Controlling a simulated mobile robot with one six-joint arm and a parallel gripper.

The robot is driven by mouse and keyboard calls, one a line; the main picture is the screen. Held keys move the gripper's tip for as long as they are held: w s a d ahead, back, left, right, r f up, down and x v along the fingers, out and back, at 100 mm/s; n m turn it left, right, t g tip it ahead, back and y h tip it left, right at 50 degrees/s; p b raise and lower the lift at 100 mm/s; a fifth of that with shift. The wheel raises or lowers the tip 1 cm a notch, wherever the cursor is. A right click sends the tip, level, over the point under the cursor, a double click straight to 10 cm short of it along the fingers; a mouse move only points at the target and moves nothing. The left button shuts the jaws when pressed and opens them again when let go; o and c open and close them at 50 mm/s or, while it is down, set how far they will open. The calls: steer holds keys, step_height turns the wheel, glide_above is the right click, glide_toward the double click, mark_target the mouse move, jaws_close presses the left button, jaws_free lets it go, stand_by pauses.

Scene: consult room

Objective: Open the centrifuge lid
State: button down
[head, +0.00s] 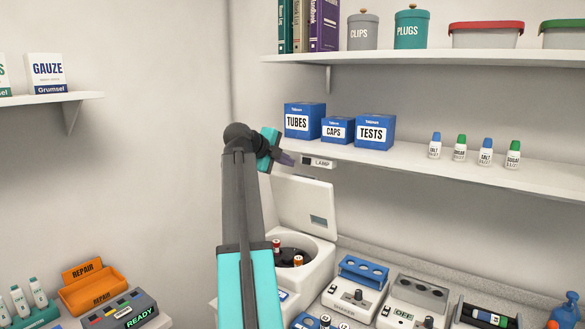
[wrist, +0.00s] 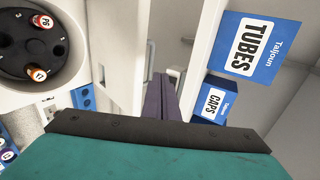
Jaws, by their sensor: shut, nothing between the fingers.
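The white centrifuge (head: 318,255) stands on the counter behind my arm. Its lid (head: 303,205) is raised and stands upright at the back of the machine. The dark rotor (head: 287,257) is exposed and holds tubes with red and orange caps; it also shows at the upper left of the wrist view (wrist: 22,58). My gripper (head: 288,159) is above the lid, near the lower shelf's left end, and is shut with nothing in it. Its purple fingers (wrist: 165,98) are together in the wrist view. I cannot tell whether they touch the lid.
Blue boxes, among them TUBES (head: 304,120), stand on the lower shelf (head: 450,165) close to my gripper. A LAMP label (head: 320,162) is at the shelf's edge. A shaker (head: 352,297) with a blue rack is right of the centrifuge. Open air lies left of my arm.

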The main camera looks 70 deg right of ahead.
steer(key=shift+a+r, duration=0.3)
steer(key=shift+a, duration=0.15)
